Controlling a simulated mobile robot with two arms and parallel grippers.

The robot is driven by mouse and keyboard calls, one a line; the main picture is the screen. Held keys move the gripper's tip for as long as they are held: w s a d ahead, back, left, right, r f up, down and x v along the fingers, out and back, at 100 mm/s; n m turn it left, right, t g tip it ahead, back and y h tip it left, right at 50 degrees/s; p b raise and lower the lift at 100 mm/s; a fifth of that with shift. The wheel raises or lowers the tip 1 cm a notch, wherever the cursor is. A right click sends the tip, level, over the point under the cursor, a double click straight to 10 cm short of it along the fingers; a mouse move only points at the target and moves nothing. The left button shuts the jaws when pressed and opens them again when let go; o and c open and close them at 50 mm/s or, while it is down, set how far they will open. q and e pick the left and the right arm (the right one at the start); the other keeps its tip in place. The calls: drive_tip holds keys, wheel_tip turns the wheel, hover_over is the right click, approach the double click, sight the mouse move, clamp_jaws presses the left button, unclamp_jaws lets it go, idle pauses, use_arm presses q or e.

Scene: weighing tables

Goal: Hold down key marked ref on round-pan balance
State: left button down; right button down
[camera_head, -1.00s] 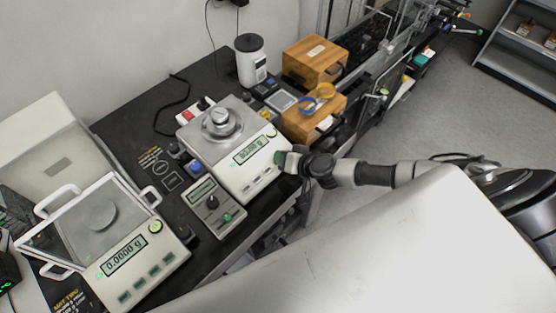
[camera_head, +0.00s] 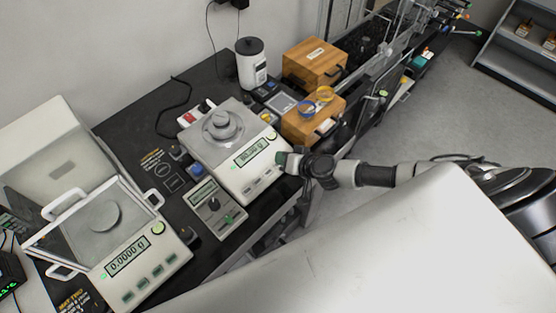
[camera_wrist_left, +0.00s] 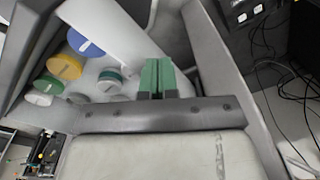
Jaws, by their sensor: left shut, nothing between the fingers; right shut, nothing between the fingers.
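The round-pan balance (camera_head: 205,150) stands mid-table in the head view. My left gripper (camera_wrist_left: 157,77) is shut and empty in the left wrist view, and out of the head view.
A balance with a glass shield (camera_head: 130,250) stands at left. A small grey device (camera_head: 215,207) lies in front of the round-pan balance. Wooden boxes (camera_head: 312,62) and a white canister (camera_head: 251,64) stand behind. In the left wrist view, round colored-lid containers (camera_wrist_left: 65,66) are beside the gripper.

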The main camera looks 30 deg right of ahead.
drive_tip(key=shift+r, duration=0.1)
drive_tip(key=r+p, duration=0.1)
drive_tip(key=p, duration=0.1)
drive_tip(key=s+r+p, duration=0.1)
drive_tip(key=r, duration=0.1)
drive_tip(key=r+p, duration=0.1)
drive_tip(key=p, duration=0.1)
drive_tip(key=shift+s+d+r+p, duration=0.25)
drive_tip(key=shift+r+p, duration=0.05)
drive_tip(key=shift+r, duration=0.1)
drive_tip(key=shift+f, duration=0.1)
idle(0.5)
